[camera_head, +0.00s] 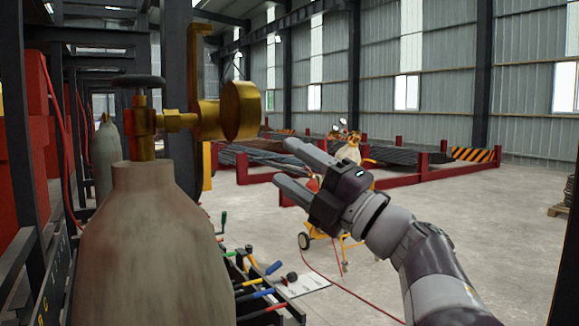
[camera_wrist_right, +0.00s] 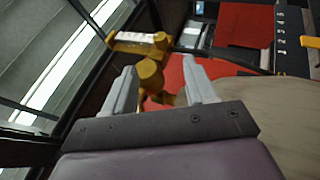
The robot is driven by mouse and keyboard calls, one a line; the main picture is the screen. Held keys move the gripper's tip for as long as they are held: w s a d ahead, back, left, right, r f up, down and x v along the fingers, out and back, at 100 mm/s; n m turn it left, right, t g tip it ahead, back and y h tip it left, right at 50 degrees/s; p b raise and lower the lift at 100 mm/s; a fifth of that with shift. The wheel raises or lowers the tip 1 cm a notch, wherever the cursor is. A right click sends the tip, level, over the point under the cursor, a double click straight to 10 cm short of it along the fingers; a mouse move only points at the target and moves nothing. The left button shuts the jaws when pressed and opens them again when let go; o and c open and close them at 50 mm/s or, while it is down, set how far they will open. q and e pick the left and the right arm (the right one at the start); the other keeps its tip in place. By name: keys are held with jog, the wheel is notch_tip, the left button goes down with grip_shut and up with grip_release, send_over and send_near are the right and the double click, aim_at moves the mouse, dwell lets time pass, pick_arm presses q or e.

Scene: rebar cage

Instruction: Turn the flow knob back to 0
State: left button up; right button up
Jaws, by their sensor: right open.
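A tall beige gas cylinder (camera_head: 150,245) stands upright at the left of the head view. On top are a brass valve with a black handwheel (camera_head: 138,82) and a brass regulator with a round drum-shaped part (camera_head: 240,110). A yellow upright piece (camera_head: 196,60) rises behind it. No scale or 0 mark is readable, and I cannot tell for certain which part is the flow knob. My right gripper (camera_head: 282,164) is open and empty, right of and below the drum. In the right wrist view, a rounded brass part (camera_wrist_right: 151,75) shows between the open fingers (camera_wrist_right: 160,72), apart from them.
A rack with red boxes (camera_head: 18,170) stands at far left. Tools with coloured handles (camera_head: 262,275) lie low beside the cylinder. Red-framed rebar racks (camera_head: 400,160) stand farther back. The floor at right (camera_head: 500,220) is mostly clear.

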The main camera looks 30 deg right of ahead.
jog(key=w+d+r+m+y+p, duration=0.1)
jog(key=w+m+p, duration=0.85)
jog(key=p, duration=1.15)
jog(key=s+f+m+t+y+p, duration=0.15)
jog(key=s+f+m+y, duration=0.35)
jog(key=m, duration=1.2)
jog(key=w+a+r+m+p, duration=0.4)
jog(key=w+a+r+p, duration=0.2)
jog(key=r, duration=0.3)
jog(key=shift+w+p, duration=0.3)
jog(key=shift+p, duration=0.1)
